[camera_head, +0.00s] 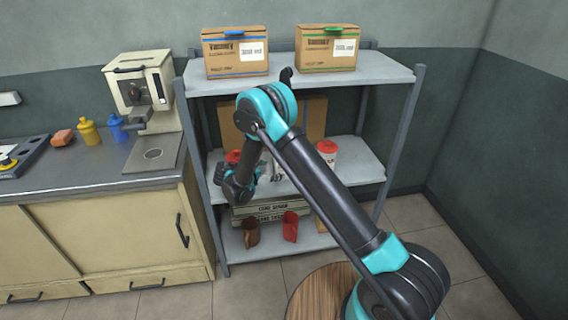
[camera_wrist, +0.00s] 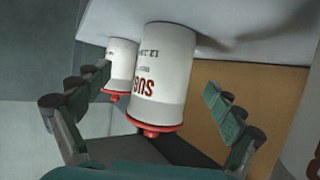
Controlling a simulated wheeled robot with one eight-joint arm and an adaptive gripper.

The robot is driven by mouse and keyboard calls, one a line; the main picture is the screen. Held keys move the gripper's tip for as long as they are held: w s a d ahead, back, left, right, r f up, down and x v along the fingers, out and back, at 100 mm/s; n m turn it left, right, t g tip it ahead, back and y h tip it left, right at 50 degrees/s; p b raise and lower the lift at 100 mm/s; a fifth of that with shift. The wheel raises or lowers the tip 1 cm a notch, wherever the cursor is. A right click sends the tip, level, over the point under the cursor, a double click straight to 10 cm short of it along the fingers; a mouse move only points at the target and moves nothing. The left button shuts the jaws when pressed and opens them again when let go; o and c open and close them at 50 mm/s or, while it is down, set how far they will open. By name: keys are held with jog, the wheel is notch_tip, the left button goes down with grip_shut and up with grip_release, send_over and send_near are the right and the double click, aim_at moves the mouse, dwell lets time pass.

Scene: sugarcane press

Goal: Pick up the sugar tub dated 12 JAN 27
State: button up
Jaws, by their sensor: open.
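In the wrist view, which looks upside down, a white sugar tub (camera_wrist: 166,75) with a red lid and red "SUG" lettering stands between my open fingers. Its small date print seems to begin "12", but I cannot read the rest. A second white tub (camera_wrist: 122,62) with a red lid is beside it, partly hidden by it and near one finger. My gripper (camera_wrist: 158,84) is open and empty, its fingers on either side of the nearer tub. In the head view my gripper (camera_head: 238,187) is at the middle shelf. A red-lidded tub (camera_head: 327,154) shows right of my arm.
The middle shelf (camera_head: 362,168) also holds a large cardboard box (camera_head: 314,116) behind the tubs. Two cartons (camera_head: 235,62) (camera_head: 328,58) stand on the upper shelf. Mugs (camera_head: 290,226) stand on the lower shelf. A counter (camera_head: 75,170) with a press is at the left.

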jog(key=shift+w+a+f, duration=0.25)
jog(key=shift+a+f, duration=0.05)
jog(key=shift+a, duration=0.05)
jog(key=shift+w+d+f+t, duration=0.15)
jog(key=shift+w+f+t, duration=0.05)
jog(key=shift+w+t, duration=0.1)
jog(key=x, duration=0.6)
jog(key=shift+w+d+f, duration=0.1)
jog(key=shift+d+f, duration=0.15)
jog(key=c, duration=1.7)
jog(key=shift+r, duration=0.1)
jog(key=shift+c, duration=0.2)
